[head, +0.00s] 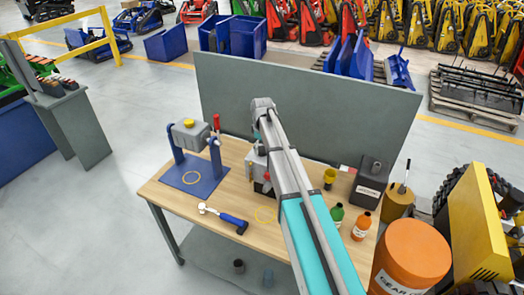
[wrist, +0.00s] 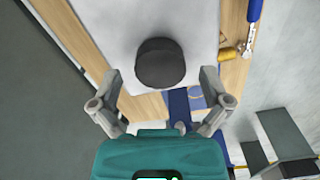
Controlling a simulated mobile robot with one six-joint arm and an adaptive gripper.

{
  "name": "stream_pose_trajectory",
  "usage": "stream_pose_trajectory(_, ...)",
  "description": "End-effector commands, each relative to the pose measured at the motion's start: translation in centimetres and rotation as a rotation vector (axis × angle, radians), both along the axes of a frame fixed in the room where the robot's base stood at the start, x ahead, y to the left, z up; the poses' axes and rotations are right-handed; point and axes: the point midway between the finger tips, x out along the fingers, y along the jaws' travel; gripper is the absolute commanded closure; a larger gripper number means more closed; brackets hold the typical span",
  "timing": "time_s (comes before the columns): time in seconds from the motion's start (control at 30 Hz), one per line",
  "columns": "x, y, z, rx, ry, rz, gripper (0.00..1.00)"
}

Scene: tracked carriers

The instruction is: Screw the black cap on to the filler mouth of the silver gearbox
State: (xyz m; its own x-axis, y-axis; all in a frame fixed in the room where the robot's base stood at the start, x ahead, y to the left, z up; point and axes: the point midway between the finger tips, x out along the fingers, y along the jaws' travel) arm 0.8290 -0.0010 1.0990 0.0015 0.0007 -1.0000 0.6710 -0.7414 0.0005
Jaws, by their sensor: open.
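In the wrist view the black cap (wrist: 160,63) is a dark round piece on a pale grey flat top, which looks like the top of the silver gearbox (wrist: 200,35). My gripper (wrist: 160,75) is open, with one finger on each side of the cap and gaps between. I cannot tell whether the cap is seated on the filler mouth, which is hidden. In the head view the silver gearbox (head: 251,160) stands mid-table, partly behind my arm.
On the wooden table (head: 155,193) a blue stand (head: 183,183) holds another grey unit with a yellow knob. A grey panel (head: 330,105) rises behind.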

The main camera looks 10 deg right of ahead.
Motion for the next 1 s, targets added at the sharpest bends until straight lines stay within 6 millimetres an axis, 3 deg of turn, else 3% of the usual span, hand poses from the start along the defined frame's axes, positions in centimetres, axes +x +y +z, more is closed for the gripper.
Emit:
stream_pose_trajectory(0.3,0.00,0.00,0.00,0.000,0.000,0.197,0.03)
stream_pose_trajectory(0.87,-0.04,-0.01,-0.08,0.000,0.000,0.208,0.03)
stream_pose_trajectory(0.9,-0.04,-0.01,-0.08,0.000,0.000,0.207,0.05)
stream_pose_trajectory(1.0,-0.04,-0.01,-0.08,0.000,0.000,0.207,0.23)
